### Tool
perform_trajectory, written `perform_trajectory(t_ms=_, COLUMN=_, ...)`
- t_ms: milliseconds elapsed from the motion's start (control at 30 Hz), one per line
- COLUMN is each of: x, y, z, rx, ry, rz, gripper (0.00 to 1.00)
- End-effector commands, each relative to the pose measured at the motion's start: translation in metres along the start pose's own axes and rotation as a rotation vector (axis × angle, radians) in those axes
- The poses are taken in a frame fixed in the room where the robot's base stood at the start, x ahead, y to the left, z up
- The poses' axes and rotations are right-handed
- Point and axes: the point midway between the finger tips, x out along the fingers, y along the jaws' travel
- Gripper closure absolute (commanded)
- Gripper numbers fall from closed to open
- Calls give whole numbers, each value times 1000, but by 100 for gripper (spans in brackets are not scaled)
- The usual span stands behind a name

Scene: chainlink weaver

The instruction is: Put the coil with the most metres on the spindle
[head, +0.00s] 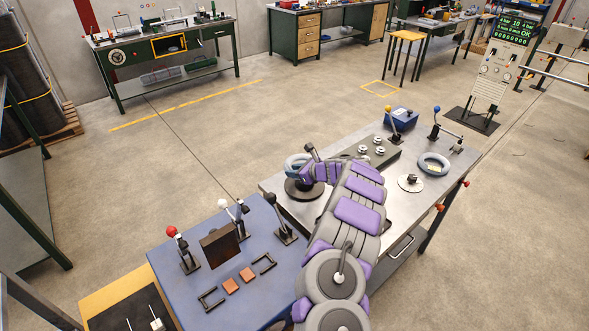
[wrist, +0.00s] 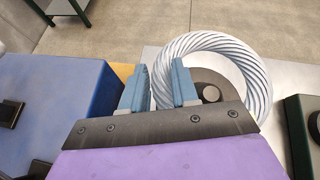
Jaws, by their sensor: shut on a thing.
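My gripper (wrist: 160,66) has its two blue fingers shut on the left side of a pale, twisted wire coil (wrist: 257,72). The same coil shows in the head view (head: 292,160), over a dark round base (head: 304,193) at the left end of the metal table. In the wrist view, the dark base and a short grey post (wrist: 211,93) show through the coil's ring. I cannot tell how high the coil is above the base. A second grey-blue coil (head: 433,158) lies on the right part of the table. No metre marking is readable on either coil.
The metal table (head: 462,152) also bears a pale disc with a dark knob (head: 410,183), a grey-green block with metal knobs (head: 372,152), a blue box (head: 401,119) and levers. A blue bench (head: 195,288) with levers adjoins at left. A control panel (head: 500,70) stands behind.

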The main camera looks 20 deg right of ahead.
Motion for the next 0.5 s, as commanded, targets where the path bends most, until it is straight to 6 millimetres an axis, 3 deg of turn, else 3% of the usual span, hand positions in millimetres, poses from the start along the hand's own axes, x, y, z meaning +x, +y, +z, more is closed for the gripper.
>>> perform_trajectory(t_ms=500, x=27, y=8, z=-43, rx=-5, ry=-3, rz=-4, gripper=100)
